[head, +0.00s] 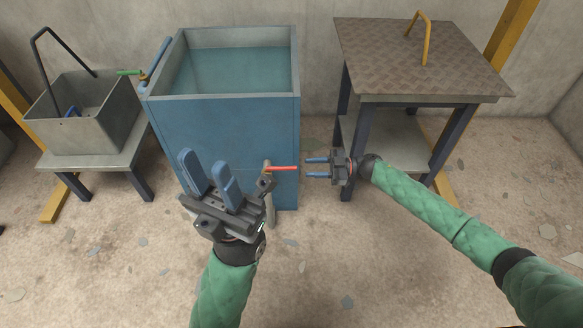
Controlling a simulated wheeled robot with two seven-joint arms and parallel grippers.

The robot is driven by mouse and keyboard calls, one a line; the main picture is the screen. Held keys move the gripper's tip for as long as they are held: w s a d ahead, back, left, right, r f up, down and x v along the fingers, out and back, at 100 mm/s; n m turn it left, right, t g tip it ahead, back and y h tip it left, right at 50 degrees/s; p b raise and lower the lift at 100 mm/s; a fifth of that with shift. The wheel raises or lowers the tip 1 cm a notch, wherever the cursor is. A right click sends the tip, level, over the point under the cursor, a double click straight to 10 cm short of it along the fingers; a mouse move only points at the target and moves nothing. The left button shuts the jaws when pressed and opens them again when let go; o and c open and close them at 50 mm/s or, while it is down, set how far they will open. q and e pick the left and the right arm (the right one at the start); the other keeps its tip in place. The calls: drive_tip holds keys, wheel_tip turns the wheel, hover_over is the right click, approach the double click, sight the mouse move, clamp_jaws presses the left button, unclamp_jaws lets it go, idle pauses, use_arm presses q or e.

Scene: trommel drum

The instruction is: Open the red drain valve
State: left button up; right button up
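The red drain valve handle (283,168) is a short red lever at the lower front right of the blue water tank (215,130). It lies level, pointing right from a grey pipe fitting (269,200). My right gripper (308,167) is open and level with the lever, its fingertips just right of the lever's tip; I cannot tell whether they touch it. My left gripper (206,175) is open and empty in front of the tank, left of the valve, fingers pointing up. It hides part of the tank's front.
A grey bin (85,125) with a black handle stands on a small table (75,161) at left. A green lever (130,72) sits near the tank's upper left. A metal-topped table (420,60) with a yellow handle (425,40) stands at right. The front floor is mostly clear.

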sight(291, 168)
drive_tip(key=a+b, duration=0.1)
drive_tip(key=a, duration=0.6)
drive_tip(key=shift+a, duration=0.25)
clamp_jaws()
